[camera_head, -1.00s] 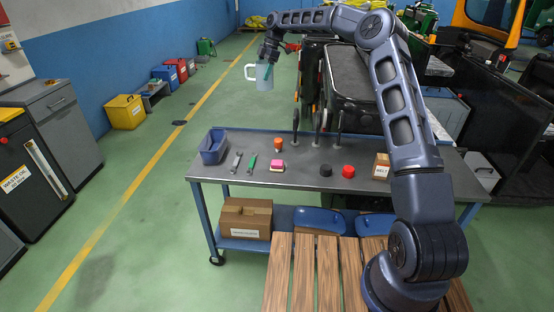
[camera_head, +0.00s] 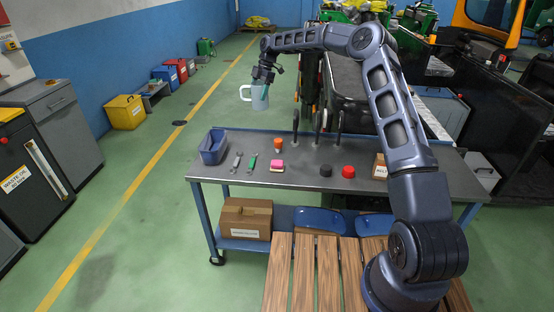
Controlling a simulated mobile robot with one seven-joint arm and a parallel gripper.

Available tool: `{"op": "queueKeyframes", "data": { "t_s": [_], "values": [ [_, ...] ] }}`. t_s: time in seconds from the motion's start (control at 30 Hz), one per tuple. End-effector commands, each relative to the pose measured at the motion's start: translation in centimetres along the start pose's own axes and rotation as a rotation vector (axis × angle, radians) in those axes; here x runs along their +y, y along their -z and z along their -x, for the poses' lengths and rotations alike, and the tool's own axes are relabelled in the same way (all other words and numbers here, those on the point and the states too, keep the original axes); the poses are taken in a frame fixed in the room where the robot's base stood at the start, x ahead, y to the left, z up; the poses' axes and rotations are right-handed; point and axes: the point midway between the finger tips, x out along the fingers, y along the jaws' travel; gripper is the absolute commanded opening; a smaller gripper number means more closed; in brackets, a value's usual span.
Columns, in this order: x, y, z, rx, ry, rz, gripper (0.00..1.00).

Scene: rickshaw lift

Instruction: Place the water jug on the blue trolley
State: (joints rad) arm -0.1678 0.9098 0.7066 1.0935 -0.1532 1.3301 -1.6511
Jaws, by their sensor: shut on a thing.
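The water jug (camera_head: 259,99) is pale grey-blue with a handle on its left side. My gripper (camera_head: 263,82) is shut on it from above and holds it upright in the air. In the picture the jug is above the back left part of the blue trolley. The blue trolley (camera_head: 310,177) has a grey top, blue legs and a lower shelf. My arm comes in from the right and hides part of the trolley's right side. The fingertips are small and partly hidden by the jug.
On the trolley top are a blue bin (camera_head: 213,147), an orange-topped item (camera_head: 278,145), a pink block (camera_head: 277,165), a black disc (camera_head: 326,171), a red disc (camera_head: 348,172), a small box (camera_head: 380,167) and upright tools (camera_head: 318,125). The top's middle front has bare room.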

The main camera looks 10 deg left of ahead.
Motion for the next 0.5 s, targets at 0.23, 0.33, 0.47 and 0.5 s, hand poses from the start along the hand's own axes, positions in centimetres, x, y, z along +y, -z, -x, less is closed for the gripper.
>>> {"op": "queueKeyframes", "data": {
  "t_s": [0.23,0.33,0.47,0.5],
  "values": [
    [0.0,-1.3,-3.0,0.001,0.0,-0.001,0.41],
    [0.0,-2.1,-4.9,0.002,0.001,-0.002,0.41],
    [0.0,-3.1,-7.4,0.002,0.001,-0.001,0.41],
    [0.0,-3.4,-8.2,0.002,0.0,-0.001,0.41]
  ]
}}
